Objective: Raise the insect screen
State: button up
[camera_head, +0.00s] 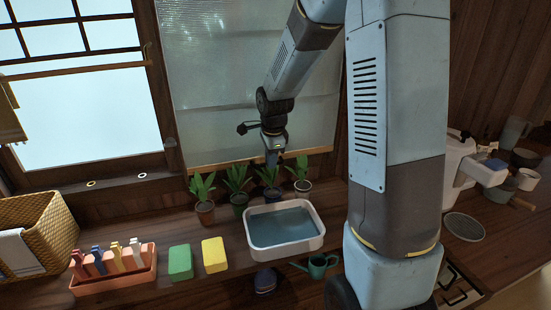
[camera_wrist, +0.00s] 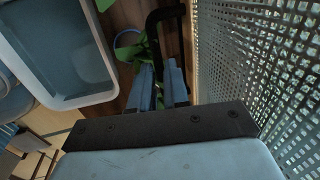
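The insect screen (camera_head: 235,100) is a pale mesh panel hanging down behind the potted plants, with a wooden bar (camera_head: 235,167) along its lower edge. In the wrist view its mesh (camera_wrist: 265,70) fills the right side, close beside my gripper. My gripper (camera_head: 272,158) points down near the lower part of the screen, just above the plants. In the wrist view the blue fingers of my gripper (camera_wrist: 160,88) are close together, by a black bent bar (camera_wrist: 168,14). I cannot tell whether they grip that bar or what the bar belongs to.
Several potted plants (camera_head: 238,190) stand below the screen. In front are a white water basin (camera_head: 250,241), a yellow block (camera_head: 214,255), a green block (camera_head: 180,263) and a peg tray (camera_head: 115,283). A wicker basket (camera_head: 60,222) is at left. A watering can (camera_head: 317,266) stands lower, beside the basin.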

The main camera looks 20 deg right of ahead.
grip_shut()
dwell(0.9)
